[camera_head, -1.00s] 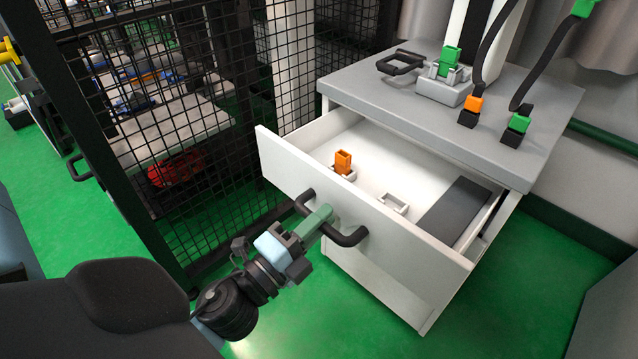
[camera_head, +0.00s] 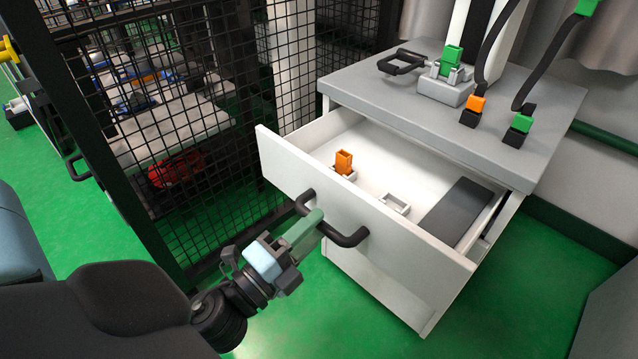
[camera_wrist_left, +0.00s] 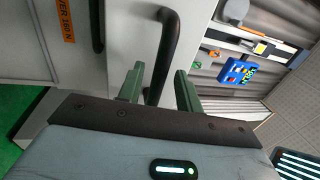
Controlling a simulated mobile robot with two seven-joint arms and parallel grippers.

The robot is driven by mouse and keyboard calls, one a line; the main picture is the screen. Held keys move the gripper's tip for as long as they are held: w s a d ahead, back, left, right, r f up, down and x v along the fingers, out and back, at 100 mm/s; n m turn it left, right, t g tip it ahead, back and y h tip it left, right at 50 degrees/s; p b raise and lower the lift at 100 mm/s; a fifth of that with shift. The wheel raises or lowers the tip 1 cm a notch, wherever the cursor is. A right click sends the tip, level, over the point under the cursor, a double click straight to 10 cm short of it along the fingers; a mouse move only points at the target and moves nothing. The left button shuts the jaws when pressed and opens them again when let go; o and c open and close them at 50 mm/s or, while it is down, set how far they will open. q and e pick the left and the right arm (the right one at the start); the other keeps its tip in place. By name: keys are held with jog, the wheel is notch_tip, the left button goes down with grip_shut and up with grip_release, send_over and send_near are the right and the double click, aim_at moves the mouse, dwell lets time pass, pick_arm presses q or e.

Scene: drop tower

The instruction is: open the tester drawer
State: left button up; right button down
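The tester drawer (camera_head: 290,172) is a white drawer under a grey-topped cabinet, and it stands pulled out with its inside showing. Its black bar handle (camera_head: 350,238) is on the front panel; the handle also shows in the left wrist view (camera_wrist_left: 169,45). My left gripper (camera_head: 314,220) is at the left part of the handle. In the left wrist view its green fingers (camera_wrist_left: 158,82) are spread apart, with the handle bar between them and gaps beside it. Contact with the handle cannot be seen. My right gripper is in neither view.
Inside the drawer are an orange block (camera_head: 344,160), a small white holder (camera_head: 395,203) and a dark grey slab (camera_head: 456,212). The grey top (camera_head: 540,95) carries a fixture (camera_head: 446,88) and cable plugs. A black mesh fence (camera_head: 235,100) stands close on the left. Green floor is clear below.

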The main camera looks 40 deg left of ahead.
pick_arm(q)
jog(key=shift+b+v, duration=0.8)
jog(key=shift+v, duration=2.1)
